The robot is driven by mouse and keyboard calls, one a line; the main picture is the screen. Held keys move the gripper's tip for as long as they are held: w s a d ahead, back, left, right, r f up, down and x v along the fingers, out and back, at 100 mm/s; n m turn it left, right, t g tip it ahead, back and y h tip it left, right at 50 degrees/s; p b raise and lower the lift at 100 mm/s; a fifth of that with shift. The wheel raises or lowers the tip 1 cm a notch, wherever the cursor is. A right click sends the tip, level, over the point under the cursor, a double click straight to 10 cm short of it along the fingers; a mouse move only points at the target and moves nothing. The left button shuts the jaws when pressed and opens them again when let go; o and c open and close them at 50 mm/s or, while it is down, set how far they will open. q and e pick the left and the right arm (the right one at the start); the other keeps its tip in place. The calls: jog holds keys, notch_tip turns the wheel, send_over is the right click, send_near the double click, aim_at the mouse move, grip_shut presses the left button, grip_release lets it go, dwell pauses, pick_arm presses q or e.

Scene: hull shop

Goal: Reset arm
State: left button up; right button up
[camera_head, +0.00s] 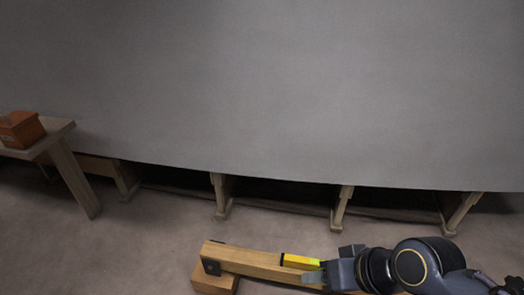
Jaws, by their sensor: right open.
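My right arm comes in from the lower right in the head view. Its gripper (322,271) is low in the picture, beside a wooden beam (250,260). A yellow block-like object (301,262) with dark ends lies along the beam, close by the fingers. The gripper is open, and I see nothing held in it. Whether the fingers touch the beam or the yellow object I cannot tell. My left gripper is not in view.
A large grey hull surface (270,90) fills the upper view. Wooden supports (219,195) stand beneath its lower edge. A wooden table (55,135) at the left bears an orange-brown box (20,129). The floor (150,235) between is clear.

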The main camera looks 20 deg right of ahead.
notch_tip(320, 180, up, 29)
jog(key=p, duration=2.8)
jog(key=shift+r, duration=0.2)
